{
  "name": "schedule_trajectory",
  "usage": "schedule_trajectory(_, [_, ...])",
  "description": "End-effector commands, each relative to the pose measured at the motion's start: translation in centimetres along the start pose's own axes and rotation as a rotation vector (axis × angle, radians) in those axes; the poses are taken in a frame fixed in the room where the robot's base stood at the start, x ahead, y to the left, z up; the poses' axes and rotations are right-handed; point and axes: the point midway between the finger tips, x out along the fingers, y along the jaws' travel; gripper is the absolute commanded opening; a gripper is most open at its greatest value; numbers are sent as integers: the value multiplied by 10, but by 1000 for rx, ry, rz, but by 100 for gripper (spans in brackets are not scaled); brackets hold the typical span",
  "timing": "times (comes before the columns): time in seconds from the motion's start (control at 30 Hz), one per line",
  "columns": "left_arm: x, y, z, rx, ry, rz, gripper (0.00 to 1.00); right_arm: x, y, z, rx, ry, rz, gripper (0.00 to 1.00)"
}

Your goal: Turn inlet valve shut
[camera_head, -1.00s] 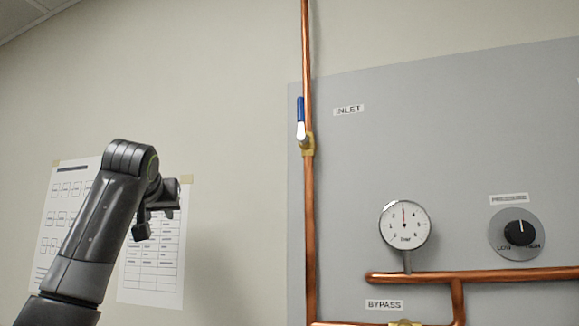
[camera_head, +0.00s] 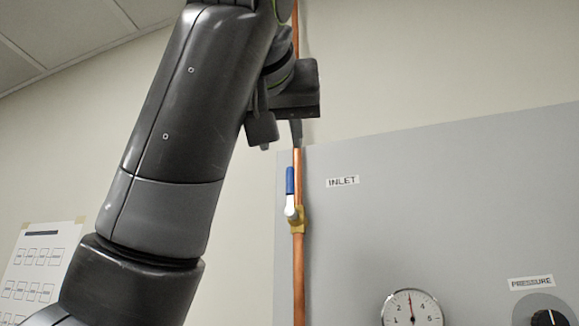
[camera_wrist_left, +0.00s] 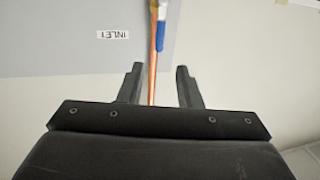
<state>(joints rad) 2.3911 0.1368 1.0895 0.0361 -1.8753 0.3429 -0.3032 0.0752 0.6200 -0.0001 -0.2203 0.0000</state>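The inlet valve (camera_head: 294,216) is a brass body on a vertical copper pipe (camera_head: 299,268). Its blue-tipped lever (camera_head: 290,181) points straight up, in line with the pipe, beside the INLET label (camera_head: 342,181). My left gripper (camera_head: 297,132) is above the lever in the head view, seen mostly from the side. In the left wrist view the left gripper (camera_wrist_left: 157,70) is open and empty, with the pipe showing between its fingers. The blue lever (camera_wrist_left: 160,38) lies beyond the fingertips there, apart from them. My right gripper is in neither view.
The grey panel (camera_head: 430,200) carries a pressure gauge (camera_head: 412,308) and a black PRESSURE knob (camera_head: 545,317) at lower right. Paper sheets (camera_head: 38,268) hang on the wall at left. The panel area right of the valve is clear.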

Motion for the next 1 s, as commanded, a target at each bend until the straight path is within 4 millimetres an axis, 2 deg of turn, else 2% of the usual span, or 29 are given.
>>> schedule_trajectory(0.03, [13,0,-4,0,-4,0,31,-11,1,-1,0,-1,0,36])
schedule_trajectory(0.3, [71,0,-5,0,-3,0,31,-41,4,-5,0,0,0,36])
schedule_trajectory(0.5, [104,0,-4,0,-2,0,31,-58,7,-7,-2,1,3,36])
schedule_trajectory(0.7, [120,0,-2,0,0,0,31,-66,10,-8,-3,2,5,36])
schedule_trajectory(1.0, [124,0,0,0,1,0,31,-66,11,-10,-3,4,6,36])
